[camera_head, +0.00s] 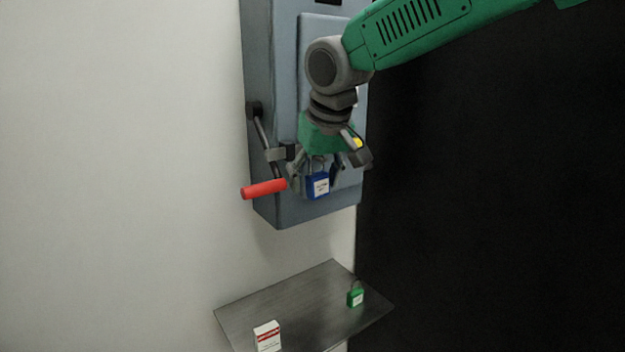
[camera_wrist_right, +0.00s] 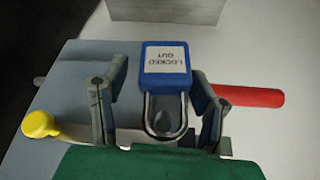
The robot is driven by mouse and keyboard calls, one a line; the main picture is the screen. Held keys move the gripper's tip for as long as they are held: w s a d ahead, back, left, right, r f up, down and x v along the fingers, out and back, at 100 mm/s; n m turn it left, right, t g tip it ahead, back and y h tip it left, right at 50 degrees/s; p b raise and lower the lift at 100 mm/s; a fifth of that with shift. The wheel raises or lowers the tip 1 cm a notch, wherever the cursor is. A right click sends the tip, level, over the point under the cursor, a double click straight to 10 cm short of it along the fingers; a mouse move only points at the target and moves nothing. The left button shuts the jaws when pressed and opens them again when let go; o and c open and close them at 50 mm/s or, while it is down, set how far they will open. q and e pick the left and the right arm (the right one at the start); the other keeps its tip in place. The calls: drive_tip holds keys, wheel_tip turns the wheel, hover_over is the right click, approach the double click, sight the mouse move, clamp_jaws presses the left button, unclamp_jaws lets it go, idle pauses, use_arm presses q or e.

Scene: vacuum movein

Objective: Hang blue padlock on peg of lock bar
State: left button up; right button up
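The blue padlock (camera_head: 317,186) is upright in front of the blue-grey box, body down and shackle up. In the right wrist view its body (camera_wrist_right: 167,58) reads "LOCKED OUT" and its shackle (camera_wrist_right: 165,118) points toward my gripper. My right gripper (camera_head: 317,174) points down around it. Its fingers (camera_wrist_right: 158,98) are spread on both sides, with a visible gap on the left side in the wrist view; the right finger is close. The peg of the lock bar is hidden behind my gripper, so I cannot tell whether the shackle is on it. My left gripper is out of view.
A red handle (camera_head: 264,189) on a lever sticks out left of the box (camera_head: 282,213); it is close by the right finger in the wrist view (camera_wrist_right: 250,96). A yellow knob (camera_wrist_right: 40,124) is at left there. Below, a metal shelf (camera_head: 285,307) holds a green padlock (camera_head: 355,297) and a red-white carton (camera_head: 267,337).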

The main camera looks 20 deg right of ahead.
drive_tip(key=shift+a, duration=0.25)
idle(0.3)
